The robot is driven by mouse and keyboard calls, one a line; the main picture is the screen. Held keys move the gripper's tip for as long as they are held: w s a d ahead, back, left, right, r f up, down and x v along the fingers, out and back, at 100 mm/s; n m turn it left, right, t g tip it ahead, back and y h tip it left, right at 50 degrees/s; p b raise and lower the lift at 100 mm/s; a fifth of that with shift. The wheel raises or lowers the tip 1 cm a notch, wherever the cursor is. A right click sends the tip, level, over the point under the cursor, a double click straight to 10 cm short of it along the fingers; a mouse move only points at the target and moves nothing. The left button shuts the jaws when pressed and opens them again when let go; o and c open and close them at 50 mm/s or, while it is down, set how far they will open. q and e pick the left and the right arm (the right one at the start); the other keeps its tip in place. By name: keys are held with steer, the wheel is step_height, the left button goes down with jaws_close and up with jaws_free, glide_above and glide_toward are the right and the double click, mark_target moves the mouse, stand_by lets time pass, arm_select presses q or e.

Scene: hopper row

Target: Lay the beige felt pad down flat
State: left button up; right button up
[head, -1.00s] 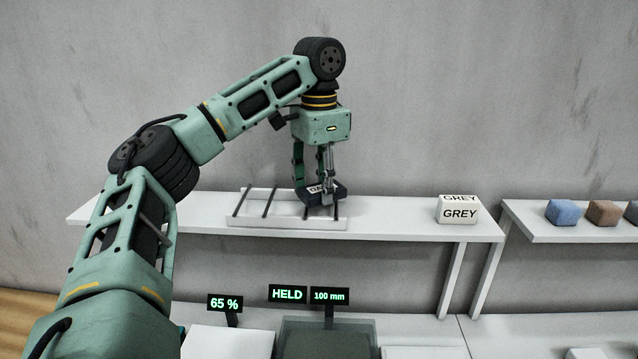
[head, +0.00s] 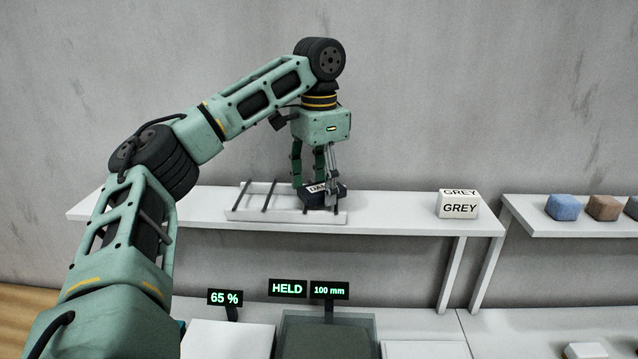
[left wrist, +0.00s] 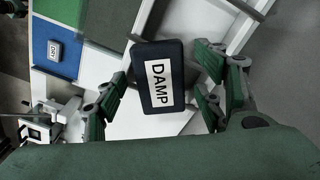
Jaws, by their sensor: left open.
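I cannot make out a beige felt pad in either view. My left gripper (head: 314,188) is open over the white slatted rack (head: 240,214) on the shelf. A dark navy block (head: 334,197) with a white DAMP label lies on the rack, between or just below its fingers. In the left wrist view the block (left wrist: 158,101) lies in the gap of the open gripper (left wrist: 160,100), with visible space between the block and the left finger. On the right the finger is close to it; contact is unclear. My right gripper is not in view.
A white block marked GREY (head: 459,206) stands at the shelf's right end. A second shelf (head: 575,233) holds several coloured blocks, including a blue one (head: 563,208). Below are a translucent bin (head: 327,335) and signs reading 65 % (head: 225,298), HELD (head: 288,288) and 100 mm (head: 329,290).

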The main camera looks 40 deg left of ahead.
arm_select(q)
step_height(320, 180, up, 12)
stand_by(0.8)
